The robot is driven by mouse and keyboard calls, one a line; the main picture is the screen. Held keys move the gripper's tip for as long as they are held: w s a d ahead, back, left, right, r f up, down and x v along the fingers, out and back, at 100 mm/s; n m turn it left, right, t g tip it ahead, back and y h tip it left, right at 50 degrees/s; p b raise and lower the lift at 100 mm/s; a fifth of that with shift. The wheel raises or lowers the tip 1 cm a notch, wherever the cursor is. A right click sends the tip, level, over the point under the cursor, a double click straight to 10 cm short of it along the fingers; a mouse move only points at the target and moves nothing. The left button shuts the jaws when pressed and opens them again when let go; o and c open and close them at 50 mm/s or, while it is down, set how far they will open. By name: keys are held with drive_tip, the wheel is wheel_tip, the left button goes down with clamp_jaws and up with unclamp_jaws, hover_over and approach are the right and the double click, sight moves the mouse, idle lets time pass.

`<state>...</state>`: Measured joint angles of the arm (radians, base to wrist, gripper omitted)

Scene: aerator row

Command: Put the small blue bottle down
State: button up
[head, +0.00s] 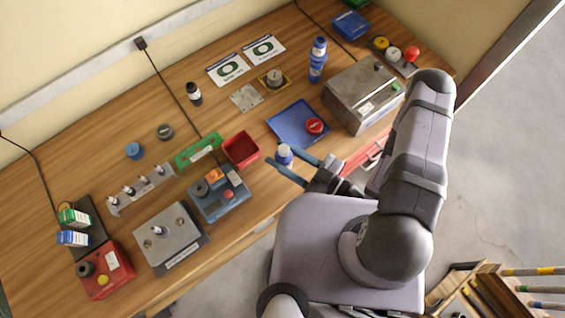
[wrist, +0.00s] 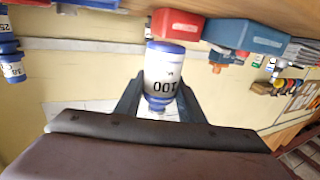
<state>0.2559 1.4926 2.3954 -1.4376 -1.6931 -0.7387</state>
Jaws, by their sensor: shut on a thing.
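The small blue bottle (head: 284,152), white with blue ends and a white label, is in my gripper (head: 281,160). In the head view it appears in front of the blue tray, near the table's front edge. In the wrist view the bottle (wrist: 165,72) shows "100" upside down, its narrow blue end towards the bottom of the picture. The blue-grey fingers (wrist: 159,95) are shut on it, one at each side. It seems held in the air; its height above the table cannot be told.
A blue tray (head: 285,118) with a red round lid (head: 315,126) lies behind the gripper. A red bin (head: 241,149) and a blue device (head: 220,197) stand to the left. A grey metal box (head: 362,95) is to the right. A taller blue bottle (head: 317,62) stands farther back.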

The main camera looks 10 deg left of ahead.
sight(283, 163)
wheel_tip(283, 163, down, 4)
drive_tip(key=b, duration=0.4)
drive_tip(key=shift+f, duration=0.25)
drive_tip(key=shift+f, duration=0.25)
drive_tip(key=o, duration=1.2)
drive_tip(key=shift+v, duration=3.65)
